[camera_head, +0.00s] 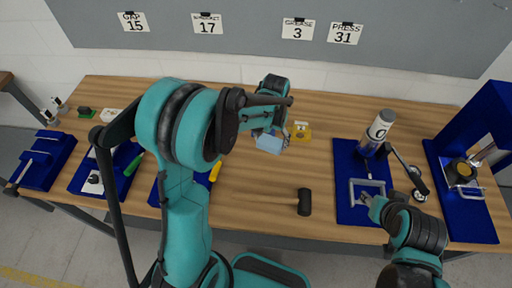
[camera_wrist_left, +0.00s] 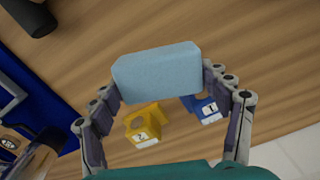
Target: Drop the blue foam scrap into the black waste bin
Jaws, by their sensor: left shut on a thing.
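The light blue foam scrap (camera_head: 269,144) is held above the wooden table in the head view, near the table's middle. It fills the upper middle of the left wrist view (camera_wrist_left: 157,72). My left gripper (camera_head: 272,136) is shut on it, with one finger at each end of the foam in the wrist view (camera_wrist_left: 160,85). My right gripper (camera_head: 371,200) is low over a blue mat at the right, beside a grey metal frame; its fingers are too small to read. I see no black waste bin in either view.
A yellow numbered block (camera_head: 301,131) stands on the table (camera_head: 260,215) just right of the foam; a blue numbered block (camera_wrist_left: 205,108) is near it. A white-and-grey cylinder (camera_head: 380,127) stands on the right mat (camera_head: 347,155).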

